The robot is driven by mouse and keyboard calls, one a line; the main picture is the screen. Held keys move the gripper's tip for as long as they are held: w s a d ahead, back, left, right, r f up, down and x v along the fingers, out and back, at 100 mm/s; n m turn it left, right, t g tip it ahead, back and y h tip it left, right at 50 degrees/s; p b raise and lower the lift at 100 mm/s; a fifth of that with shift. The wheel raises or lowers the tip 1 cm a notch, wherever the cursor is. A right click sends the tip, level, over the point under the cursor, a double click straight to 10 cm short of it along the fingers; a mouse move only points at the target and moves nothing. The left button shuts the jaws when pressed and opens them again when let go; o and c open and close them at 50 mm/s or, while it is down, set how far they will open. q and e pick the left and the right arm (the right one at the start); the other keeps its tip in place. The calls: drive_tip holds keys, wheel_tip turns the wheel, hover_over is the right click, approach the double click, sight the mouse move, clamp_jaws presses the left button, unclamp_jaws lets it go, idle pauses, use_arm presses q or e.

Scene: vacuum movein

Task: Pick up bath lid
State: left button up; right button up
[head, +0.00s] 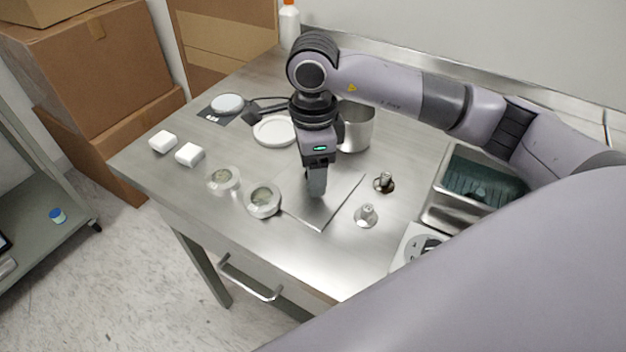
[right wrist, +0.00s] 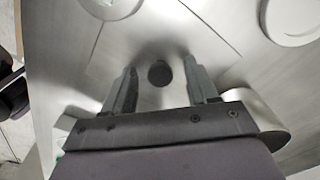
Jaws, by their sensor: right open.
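The bath lid (head: 342,192) looks like a flat, square, shiny metal plate lying on the steel table. In the right wrist view the lid (right wrist: 205,45) has a round dark knob (right wrist: 160,73) near its middle. My right gripper (head: 316,192) points down over the lid and hides the knob in the head view. In the right wrist view the open fingers (right wrist: 160,78) stand on either side of the knob, with visible gaps. I cannot tell how high the fingertips are above the plate. An open metal bath (head: 432,205) with a teal inside stands at the right. My left gripper is not in view.
Two round glass dishes (head: 263,199) sit left of the lid, and two small metal fittings (head: 366,215) sit right of it. A metal pot (head: 357,128) and a white plate (head: 274,130) are behind. White blocks (head: 190,154) lie near the table's left edge.

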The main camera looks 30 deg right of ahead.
clamp_jaws()
